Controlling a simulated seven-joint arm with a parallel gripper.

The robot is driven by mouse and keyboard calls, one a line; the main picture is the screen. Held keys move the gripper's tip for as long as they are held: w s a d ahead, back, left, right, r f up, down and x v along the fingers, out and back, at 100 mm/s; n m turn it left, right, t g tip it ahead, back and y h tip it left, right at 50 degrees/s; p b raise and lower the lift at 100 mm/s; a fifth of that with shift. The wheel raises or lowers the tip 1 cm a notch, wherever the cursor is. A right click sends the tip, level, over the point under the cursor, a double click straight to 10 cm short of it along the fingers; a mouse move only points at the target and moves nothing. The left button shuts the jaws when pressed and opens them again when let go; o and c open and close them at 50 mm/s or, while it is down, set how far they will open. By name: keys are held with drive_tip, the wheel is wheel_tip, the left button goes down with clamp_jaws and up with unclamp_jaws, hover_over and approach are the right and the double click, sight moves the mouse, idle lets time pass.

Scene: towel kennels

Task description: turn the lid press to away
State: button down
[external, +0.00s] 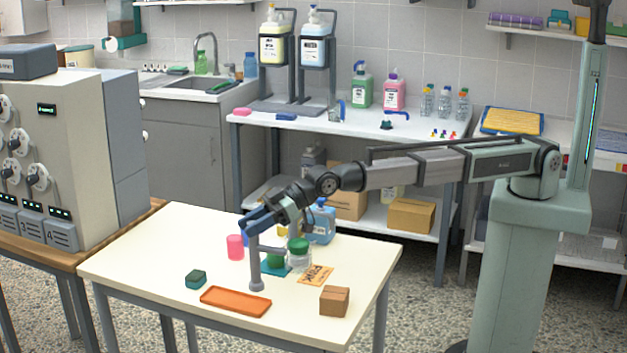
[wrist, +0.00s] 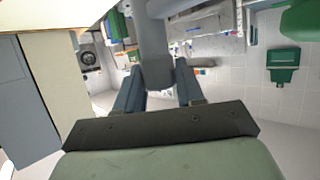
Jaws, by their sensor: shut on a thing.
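The lid press is a grey post (external: 255,265) on a round foot, standing upright on the cream table (external: 130,262). A short arm reaches from its top to the right, towards a clear jar with a green lid (external: 299,246). My gripper (external: 250,228) is at the top of the post, its blue fingers shut on the press. In the wrist view a grey bar (wrist: 152,40) of the press runs between the fingertips (wrist: 157,88). The exact grip point is partly hidden in the external view.
A pink cup (external: 235,247), a blue jug (external: 320,223) and a teal mat with a green item stand close around the press. An orange tray (external: 236,300), a green sponge (external: 196,279), an orange card (external: 316,274) and a brown box (external: 334,300) lie nearer the front.

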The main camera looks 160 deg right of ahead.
drive_tip(key=shift+f+m+g+h, duration=0.1)
drive_tip(key=shift+m+g+h, duration=0.2)
drive_tip(key=shift+m+g, duration=0.15)
idle(0.4)
drive_tip(key=c, duration=0.8)
unclamp_jaws()
drive_tip(key=v, duration=1.4)
